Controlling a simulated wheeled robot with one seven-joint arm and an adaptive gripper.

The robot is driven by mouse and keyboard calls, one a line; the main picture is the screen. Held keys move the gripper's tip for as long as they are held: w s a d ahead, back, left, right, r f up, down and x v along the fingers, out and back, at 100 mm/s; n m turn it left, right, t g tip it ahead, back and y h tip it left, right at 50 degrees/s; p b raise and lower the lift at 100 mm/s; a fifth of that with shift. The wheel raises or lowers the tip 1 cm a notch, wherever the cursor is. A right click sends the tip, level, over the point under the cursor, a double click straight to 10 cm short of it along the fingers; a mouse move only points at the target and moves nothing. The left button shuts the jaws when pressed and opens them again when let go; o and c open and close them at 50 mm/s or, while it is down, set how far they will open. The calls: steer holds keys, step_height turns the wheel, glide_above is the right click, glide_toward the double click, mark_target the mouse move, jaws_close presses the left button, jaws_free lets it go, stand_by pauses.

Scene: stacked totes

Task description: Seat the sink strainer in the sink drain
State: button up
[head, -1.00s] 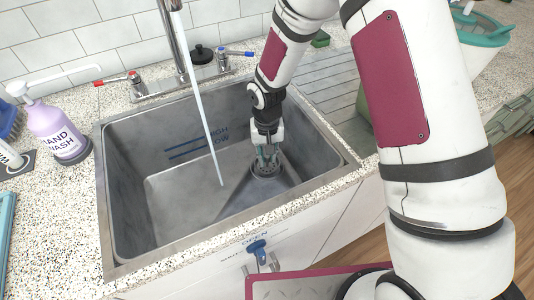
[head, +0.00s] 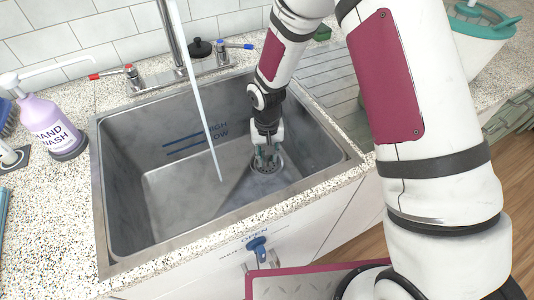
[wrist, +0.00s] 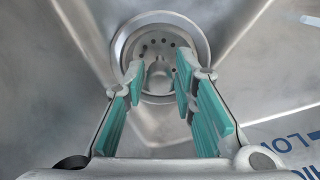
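The sink drain (wrist: 160,18) is a round metal ring in the sink floor, under my gripper. The strainer (wrist: 162,34), a metal disc with several dark holes, lies inside that ring; it also shows in the head view (head: 267,169). I cannot tell whether it is fully down. My gripper (wrist: 161,72) points down over it, its teal-padded fingers apart, with a pale knob-like centre between the tips. I see a gap beside the centre, so the gripper looks open. In the head view my gripper (head: 267,155) is low in the sink, and its fingertips partly hide the strainer.
The steel sink (head: 125,190) has walls around my arm. A water stream (head: 203,110) falls left of my gripper. The faucet (head: 174,45) and a black-knobbed stopper (head: 200,49) stand behind. Hand wash (head: 52,132) is at left; a blue lever (head: 257,247) is on the front.

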steer(key=shift+o, duration=0.7)
steer(key=shift+r, duration=0.1)
step_height(320, 180, up, 12)
stand_by(0.4)
